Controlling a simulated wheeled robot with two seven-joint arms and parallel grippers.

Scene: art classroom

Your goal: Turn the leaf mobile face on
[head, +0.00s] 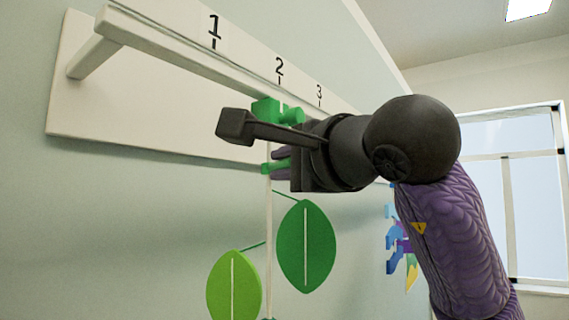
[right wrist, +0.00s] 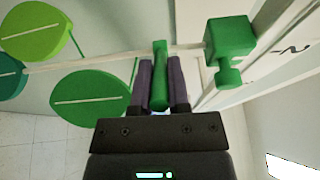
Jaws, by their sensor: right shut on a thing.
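The leaf mobile hangs below the number 2 from a green block (head: 266,111) at the wall rail. A pale rod runs down from the block. A dark green leaf (head: 306,246) and a light green leaf (head: 234,287) hang from it, their broad faces showing to the head camera. In the right wrist view the dark leaf (right wrist: 92,98), the light leaf (right wrist: 36,30) and the block (right wrist: 230,38) show too. My right gripper (right wrist: 160,72) is shut on the mobile's green handle (right wrist: 159,88), below the block. My left gripper is out of view.
A white wall rail (head: 160,42) with a backboard numbered 1, 2, 3 runs just above my right gripper. Another mobile with blue, purple and yellow pieces (head: 391,240) hangs farther along the wall, partly behind my right arm. A window (head: 520,200) is at the right.

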